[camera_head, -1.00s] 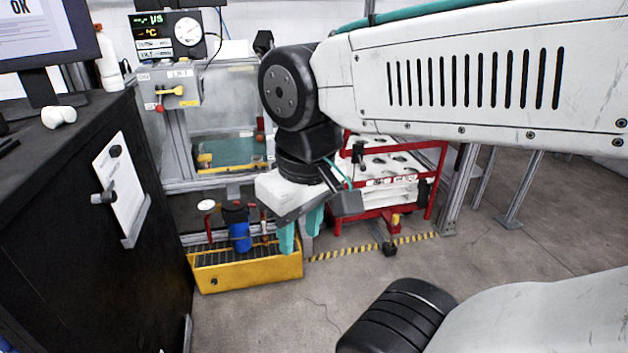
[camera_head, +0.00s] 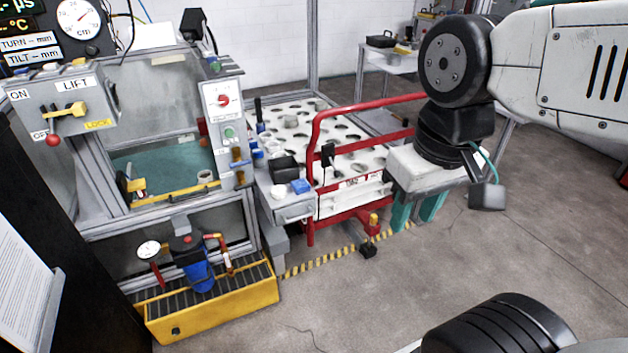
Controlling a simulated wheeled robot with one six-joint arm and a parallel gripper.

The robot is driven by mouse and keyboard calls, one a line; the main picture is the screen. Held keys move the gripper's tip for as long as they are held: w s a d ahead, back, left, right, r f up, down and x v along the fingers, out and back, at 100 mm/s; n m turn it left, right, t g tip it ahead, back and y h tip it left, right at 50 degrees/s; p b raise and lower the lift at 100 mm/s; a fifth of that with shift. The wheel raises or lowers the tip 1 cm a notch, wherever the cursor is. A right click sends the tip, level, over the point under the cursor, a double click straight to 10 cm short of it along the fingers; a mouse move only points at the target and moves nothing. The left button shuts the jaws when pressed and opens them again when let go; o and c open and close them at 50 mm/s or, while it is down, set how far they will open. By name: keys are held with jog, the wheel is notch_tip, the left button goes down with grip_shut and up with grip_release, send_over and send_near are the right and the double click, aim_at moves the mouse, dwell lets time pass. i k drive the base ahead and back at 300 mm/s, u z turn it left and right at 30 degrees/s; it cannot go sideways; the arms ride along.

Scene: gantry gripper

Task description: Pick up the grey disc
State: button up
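A small grey round piece (camera_head: 291,121), possibly the grey disc, sits on the white holed tray (camera_head: 372,160) of the red-framed cart. It is too small to be sure. A small pale round piece (camera_head: 204,176) also stands inside the glazed machine, at the right of its teal floor. My gripper (camera_head: 416,212) hangs at the right, fingers down, in front of the cart's right end in the picture. Its two teal fingers are apart, with nothing seen between them. The gripper is well apart from both round pieces.
The red cart rail (camera_head: 375,103) stands up along the tray's near side. A grey ledge (camera_head: 283,205) with small blue and black items adjoins the machine (camera_head: 160,150). A yellow bin (camera_head: 215,312) stands on the floor. Floor at the right is clear.

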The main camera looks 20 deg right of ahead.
aim_at(277, 192)
jog(key=z, duration=0.2)
jog(key=i, duration=1.1)
jog(key=u, duration=0.35)
